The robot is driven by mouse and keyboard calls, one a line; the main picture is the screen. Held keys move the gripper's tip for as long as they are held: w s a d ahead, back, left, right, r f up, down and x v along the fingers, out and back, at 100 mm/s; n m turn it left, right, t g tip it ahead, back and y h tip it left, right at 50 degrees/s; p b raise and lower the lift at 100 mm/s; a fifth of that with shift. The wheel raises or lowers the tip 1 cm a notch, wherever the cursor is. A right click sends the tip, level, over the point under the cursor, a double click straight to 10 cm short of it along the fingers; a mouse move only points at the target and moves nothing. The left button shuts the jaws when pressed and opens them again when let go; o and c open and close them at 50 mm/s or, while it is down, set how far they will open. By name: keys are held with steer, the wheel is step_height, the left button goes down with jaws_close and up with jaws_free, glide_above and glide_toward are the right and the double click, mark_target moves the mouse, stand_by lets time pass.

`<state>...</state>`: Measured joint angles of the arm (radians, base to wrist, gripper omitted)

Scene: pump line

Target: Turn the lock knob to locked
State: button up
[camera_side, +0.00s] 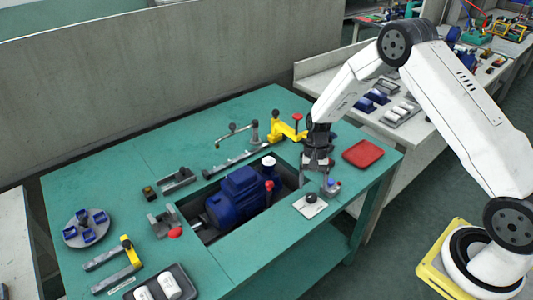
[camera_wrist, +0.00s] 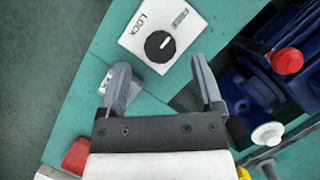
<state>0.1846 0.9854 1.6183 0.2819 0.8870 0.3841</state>
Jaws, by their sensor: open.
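The lock knob (camera_wrist: 157,47) is a round black dial on a white plate (camera_wrist: 133,42) marked LOCK. In the wrist view its white pointer line is aimed up and right, toward a grey mark, away from the LOCK lettering on the left. The knob also shows in the side view (camera_side: 310,197), on its plate (camera_side: 311,209) at the front right of the green table. My gripper (camera_wrist: 158,64) is open and empty, its fingers apart. In the side view my gripper (camera_side: 318,168) is above the table, just behind the knob and not touching it.
A blue pump (camera_side: 236,195) sits in the table recess, with a red knob (camera_wrist: 287,61) on a post. A red tray (camera_side: 363,153) lies right.

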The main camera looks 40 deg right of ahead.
mark_target(312, 195)
steer(key=shift+x, duration=1.75)
jaws_close()
